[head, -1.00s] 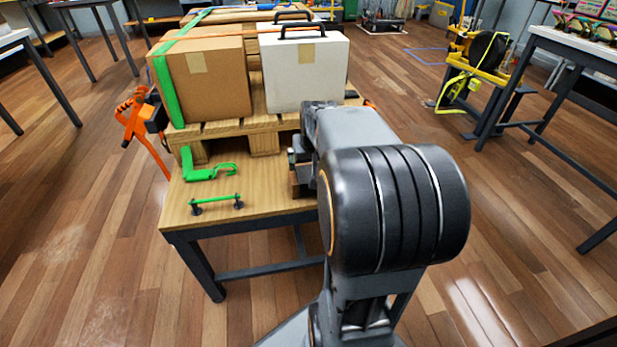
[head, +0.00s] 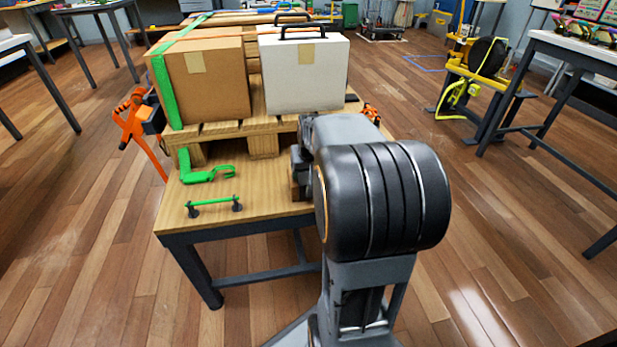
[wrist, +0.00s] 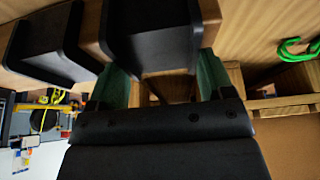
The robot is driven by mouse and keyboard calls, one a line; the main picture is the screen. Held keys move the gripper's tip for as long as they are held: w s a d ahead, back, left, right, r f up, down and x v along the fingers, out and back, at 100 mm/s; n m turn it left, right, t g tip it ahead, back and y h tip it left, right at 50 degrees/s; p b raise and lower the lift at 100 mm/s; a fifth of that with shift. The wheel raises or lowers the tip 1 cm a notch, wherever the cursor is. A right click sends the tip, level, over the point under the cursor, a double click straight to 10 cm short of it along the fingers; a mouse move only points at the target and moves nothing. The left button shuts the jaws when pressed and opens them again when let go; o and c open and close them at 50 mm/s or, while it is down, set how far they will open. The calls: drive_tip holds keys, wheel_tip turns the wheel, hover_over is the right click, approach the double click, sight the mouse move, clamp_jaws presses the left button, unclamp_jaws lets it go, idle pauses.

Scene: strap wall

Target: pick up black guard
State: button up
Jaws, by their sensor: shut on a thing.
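In the wrist view, a black guard (wrist: 150,35), an angled dark piece, sits between the two green-padded fingers of my gripper (wrist: 160,78). The fingers are shut on it, one at each side. It lies against a wooden block, and I cannot tell whether it is clear of the wood. A second, similar black guard (wrist: 42,45) is just to the left on another wooden block. In the head view my arm hides most of the gripper (head: 302,170) at the right part of the wooden table, and the held guard cannot be made out there.
A wooden table (head: 245,222) bears a pallet with a brown box (head: 215,90) and a white case (head: 305,80). A green strap hook (head: 210,175) and a green bar (head: 213,202) lie at left. An orange tool (head: 130,120) hangs at the left edge.

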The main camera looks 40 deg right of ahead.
drive_tip(key=shift+c, duration=1.2)
drive_tip(key=shift+r, duration=0.1)
drive_tip(key=shift+s+a+r, duration=0.1)
drive_tip(key=shift+s+r, duration=0.1)
drive_tip(key=s+a+r+p, duration=0.2)
drive_tip(key=s+a+r, duration=0.1)
drive_tip(key=s, duration=0.3)
drive_tip(key=s+a+r+p, duration=0.3)
drive_tip(key=s+r, duration=0.1)
drive_tip(key=s, duration=0.2)
drive_tip(key=shift+r+p, duration=0.2)
drive_tip(key=shift+p, duration=0.1)
drive_tip(key=shift+s, duration=0.1)
